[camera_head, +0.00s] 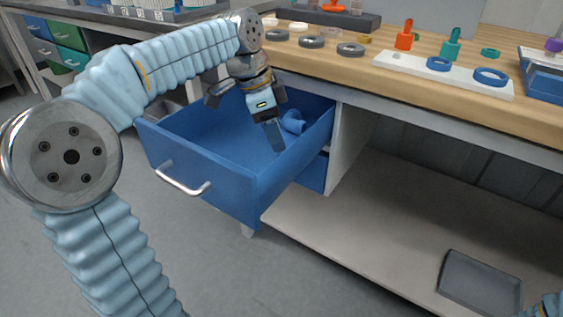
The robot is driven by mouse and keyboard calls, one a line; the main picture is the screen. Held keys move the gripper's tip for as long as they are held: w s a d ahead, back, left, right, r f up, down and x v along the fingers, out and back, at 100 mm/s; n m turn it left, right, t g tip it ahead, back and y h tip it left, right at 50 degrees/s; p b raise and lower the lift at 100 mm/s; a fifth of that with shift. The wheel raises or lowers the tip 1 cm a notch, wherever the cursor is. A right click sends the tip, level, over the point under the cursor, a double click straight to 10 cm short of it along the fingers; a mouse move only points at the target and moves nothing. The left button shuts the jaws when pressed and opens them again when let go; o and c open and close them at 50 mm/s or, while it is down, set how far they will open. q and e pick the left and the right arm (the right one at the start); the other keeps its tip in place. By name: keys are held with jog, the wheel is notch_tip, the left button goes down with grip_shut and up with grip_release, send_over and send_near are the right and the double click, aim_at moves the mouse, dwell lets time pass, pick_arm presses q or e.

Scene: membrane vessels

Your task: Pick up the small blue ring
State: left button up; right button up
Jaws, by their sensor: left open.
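A small blue ring (438,64) lies on the white strip (445,73) on the bench top, left of a larger blue ring (490,77). Another small blue piece (293,121) lies inside the open blue drawer (215,188); its exact shape is hard to tell. My left gripper (273,138) points down into the drawer, just left of that piece. It is open, and no held thing shows. My right gripper is out of view; only a bit of my right arm shows at the bottom right corner.
Orange (404,38) and teal (450,47) pieces stand by the white strip. Several grey rings (312,42) lie on the bench top. The drawer walls surround my left gripper. A grey tray (480,283) lies on the low shelf (370,228), which is otherwise bare.

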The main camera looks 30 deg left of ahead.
pick_arm(q)
jog(key=x, duration=0.3)
jog(key=s+b+x, duration=0.1)
jog(key=x, duration=0.1)
jog(key=shift+a+f, duration=0.2)
jog(key=shift+f, duration=0.05)
jog(key=shift+c, duration=0.5)
jog(key=c, duration=1)
jog(key=shift+r, duration=0.15)
